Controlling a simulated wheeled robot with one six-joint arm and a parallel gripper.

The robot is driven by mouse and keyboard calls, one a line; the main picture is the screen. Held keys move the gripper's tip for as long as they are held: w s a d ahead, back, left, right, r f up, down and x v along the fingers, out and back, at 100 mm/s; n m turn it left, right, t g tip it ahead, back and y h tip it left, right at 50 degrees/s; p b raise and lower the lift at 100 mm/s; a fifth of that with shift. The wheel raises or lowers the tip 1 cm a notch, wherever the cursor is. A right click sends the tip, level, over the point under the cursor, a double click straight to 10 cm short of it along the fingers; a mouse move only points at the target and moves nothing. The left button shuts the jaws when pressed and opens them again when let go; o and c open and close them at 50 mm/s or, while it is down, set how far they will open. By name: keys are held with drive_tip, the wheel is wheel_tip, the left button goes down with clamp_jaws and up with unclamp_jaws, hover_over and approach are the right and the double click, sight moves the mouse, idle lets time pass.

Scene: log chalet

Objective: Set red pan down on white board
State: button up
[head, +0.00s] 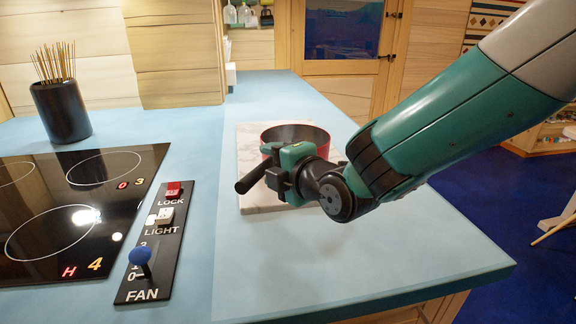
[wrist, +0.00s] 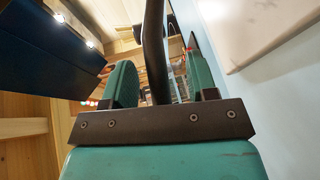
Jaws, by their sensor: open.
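The red pan (head: 322,139) is upright on the white board (head: 247,150), on the blue counter, as far as the head view shows. My gripper (head: 282,172) is in front of the pan and hides part of its near side. The pan's black handle (head: 250,180) sticks out to the left past my gripper. In the wrist view my gripper (wrist: 161,85) is open, with a finger on each side of the black handle (wrist: 155,40). I cannot tell whether either finger touches it. The white board also shows at the upper right there (wrist: 262,28).
A black cooktop (head: 75,200) and a switch panel (head: 150,245) with a blue-knobbed lever lie to the left. A dark cup of sticks (head: 62,110) stands at the back left. The counter (head: 370,262) is clear in front of the board, up to its right edge.

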drive_tip(key=b+v, duration=0.6)
drive_tip(key=v, duration=1.1)
drive_tip(key=s+d+f+m+g+h, duration=0.1)
drive_tip(key=f+m, duration=0.1)
drive_tip(key=m, duration=0.1)
drive_tip(key=s+d+f+m+g+h, duration=0.1)
drive_tip(key=s+d+m+g, duration=0.1)
drive_tip(key=m, duration=0.1)
drive_tip(key=s+d+f+m+g+h, duration=0.1)
drive_tip(key=f+m+g, duration=0.1)
drive_tip(key=m, duration=0.1)
drive_tip(key=shift+s+d+f, duration=0.15)
drive_tip(key=shift+f, duration=0.2)
drive_tip(key=s+d+f+m+g+h, duration=0.35)
drive_tip(key=s+d+m+g, duration=0.25)
drive_tip(key=s+m, duration=0.35)
wheel_tip(320, 180, up, 15)
drive_tip(key=p, duration=1.5)
drive_tip(key=shift+d+m+g, duration=0.3)
drive_tip(key=shift+m, duration=0.15)
